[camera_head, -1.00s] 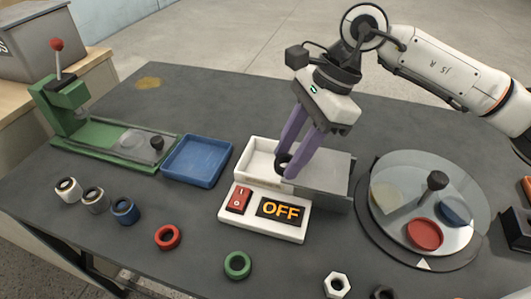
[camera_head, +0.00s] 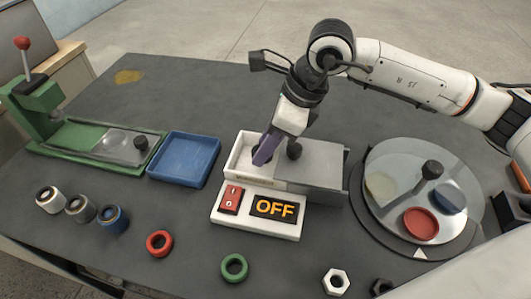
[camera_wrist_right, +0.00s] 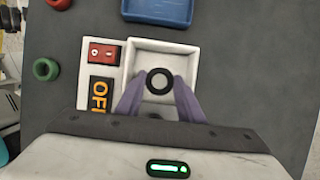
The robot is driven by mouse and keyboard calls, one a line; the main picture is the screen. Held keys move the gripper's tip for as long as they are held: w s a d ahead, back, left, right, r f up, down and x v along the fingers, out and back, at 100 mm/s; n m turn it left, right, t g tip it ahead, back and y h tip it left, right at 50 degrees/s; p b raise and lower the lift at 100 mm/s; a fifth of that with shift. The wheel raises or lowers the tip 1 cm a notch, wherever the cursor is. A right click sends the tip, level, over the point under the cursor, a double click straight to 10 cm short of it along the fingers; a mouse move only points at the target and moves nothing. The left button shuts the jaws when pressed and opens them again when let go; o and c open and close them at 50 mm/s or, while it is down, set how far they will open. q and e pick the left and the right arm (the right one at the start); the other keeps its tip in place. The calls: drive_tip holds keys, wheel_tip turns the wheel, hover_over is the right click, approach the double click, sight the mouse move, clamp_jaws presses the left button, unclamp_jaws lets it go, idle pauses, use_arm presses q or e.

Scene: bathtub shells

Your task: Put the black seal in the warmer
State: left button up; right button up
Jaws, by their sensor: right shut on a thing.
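The warmer is a white box with an open white compartment (camera_head: 235,162) on its left and a grey metal lid (camera_head: 322,165) with a black knob (camera_head: 294,150) on its right. Its front panel (camera_head: 258,222) has a red switch and reads OFF. My right gripper (camera_head: 262,158) points down at the open compartment. It is shut on the black seal (camera_wrist_right: 159,71), a ring between the purple fingertips in the wrist view, seen against the pale compartment floor. The seal is hidden in the head view. I cannot tell whether it touches the floor. My left gripper is out of view.
A blue tray (camera_head: 184,157) and a green press (camera_head: 100,143) stand left of the warmer. A round turntable (camera_head: 385,217) with coloured discs stands right. Red (camera_head: 159,243) and green (camera_head: 234,267) rings and a white nut (camera_head: 336,281) lie in front.

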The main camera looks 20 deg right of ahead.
drive_tip(key=shift+f, duration=1.7)
drive_tip(key=o, duration=1.1)
drive_tip(key=shift+r, duration=0.1)
drive_tip(key=shift+r, duration=0.15)
drive_tip(key=v, duration=1.2)
drive_tip(key=shift+w, duration=0.1)
